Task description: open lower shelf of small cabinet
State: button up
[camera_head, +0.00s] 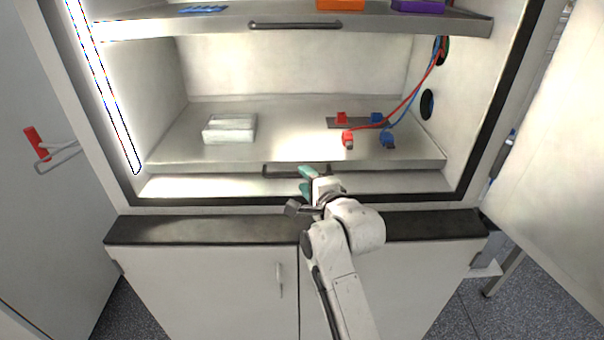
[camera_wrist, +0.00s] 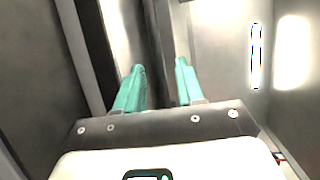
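The lower shelf (camera_head: 285,155) is a light metal pull-out tray inside the open cabinet, sitting above the cabinet floor. Its dark bar handle (camera_head: 283,171) runs along the middle of its front edge. My gripper (camera_head: 306,180) has teal fingers and is at the right part of this handle, which it partly hides. In the wrist view my gripper (camera_wrist: 160,80) has its two fingers apart. A dark bar, seemingly the handle (camera_wrist: 154,35), runs into the gap between them. I cannot tell whether either finger touches it.
The lower shelf holds a white block (camera_head: 229,128) and a connector board (camera_head: 345,123) with red and blue cables. An upper shelf (camera_head: 220,25) with its own handle is above. The cabinet door (camera_head: 555,150) stands open at right. A dark ledge (camera_head: 200,229) lies below the opening.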

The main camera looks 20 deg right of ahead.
jog(key=shift+w+a+f, duration=0.1)
jog(key=shift+w+f, duration=0.1)
jog(key=shift+w, duration=0.6)
jog(key=shift+w+a+f, duration=0.1)
jog(key=shift+w+f, duration=0.05)
jog(key=shift+w, duration=0.65)
grip_shut()
